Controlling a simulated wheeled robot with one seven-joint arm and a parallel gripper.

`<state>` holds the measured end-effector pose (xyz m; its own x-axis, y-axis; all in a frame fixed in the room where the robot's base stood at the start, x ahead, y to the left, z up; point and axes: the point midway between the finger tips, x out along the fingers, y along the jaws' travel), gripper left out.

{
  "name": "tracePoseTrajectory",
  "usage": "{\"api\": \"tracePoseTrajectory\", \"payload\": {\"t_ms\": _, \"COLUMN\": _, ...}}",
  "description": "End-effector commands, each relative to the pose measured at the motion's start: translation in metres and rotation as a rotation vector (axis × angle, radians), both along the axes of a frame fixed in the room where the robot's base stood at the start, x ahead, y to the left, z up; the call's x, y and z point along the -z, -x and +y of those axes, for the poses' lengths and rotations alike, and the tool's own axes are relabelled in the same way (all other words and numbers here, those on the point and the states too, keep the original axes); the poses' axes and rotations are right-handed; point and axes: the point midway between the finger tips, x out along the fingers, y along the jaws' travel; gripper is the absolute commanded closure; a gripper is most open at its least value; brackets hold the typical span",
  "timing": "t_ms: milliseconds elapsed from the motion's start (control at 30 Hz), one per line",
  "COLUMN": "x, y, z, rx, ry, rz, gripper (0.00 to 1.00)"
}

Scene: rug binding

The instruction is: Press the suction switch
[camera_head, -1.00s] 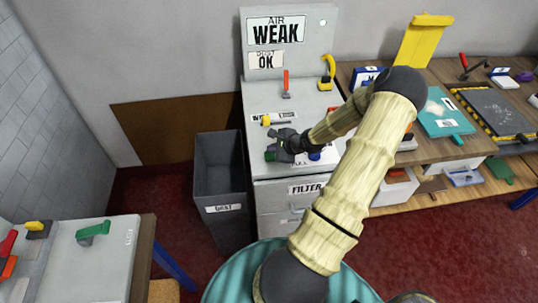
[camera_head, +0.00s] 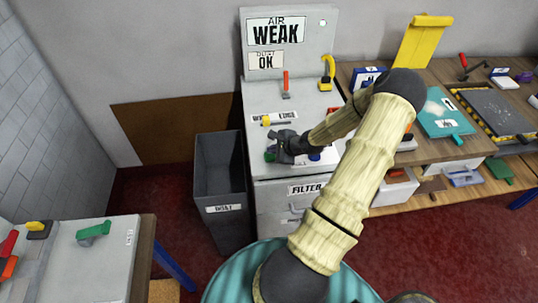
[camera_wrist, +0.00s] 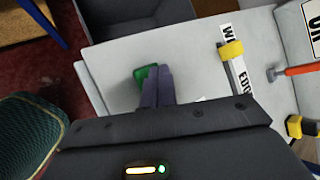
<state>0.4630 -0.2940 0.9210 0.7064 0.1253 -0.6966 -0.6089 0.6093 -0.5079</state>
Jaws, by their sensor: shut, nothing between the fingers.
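A small green switch or button (camera_wrist: 145,74) is on the light grey top of the cabinet (camera_head: 255,97), near its front left. It also shows, partly covered, in the head view (camera_head: 269,156). Its label is hidden, so I cannot tell for sure that it is the suction switch. My gripper (camera_wrist: 162,70) is shut and empty, its fingertips right over or against the green part's edge. Contact cannot be told. In the head view my gripper (camera_head: 274,148) reaches down over the cabinet front. A blue part (camera_head: 314,155) shows just right of it.
A yellow slider (camera_head: 267,121), a red lever (camera_head: 286,85) and a yellow lever (camera_head: 327,75) stand farther back on the cabinet. The panel (camera_head: 300,60) reads AIR WEAK and OK. A grey bin (camera_head: 220,165) stands left. A bench (camera_head: 435,150) is at right.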

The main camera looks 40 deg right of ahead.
Motion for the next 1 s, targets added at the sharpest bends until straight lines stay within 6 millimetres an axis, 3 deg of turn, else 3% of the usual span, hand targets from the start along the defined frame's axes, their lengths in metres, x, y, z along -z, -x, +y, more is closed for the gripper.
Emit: {"api": "tracePoseTrajectory", "payload": {"t_ms": 1000, "x": 0.0093, "y": 0.0002, "z": 0.0001, "rx": 0.0, "ry": -0.001, "rz": 0.001, "gripper": 1.0}}
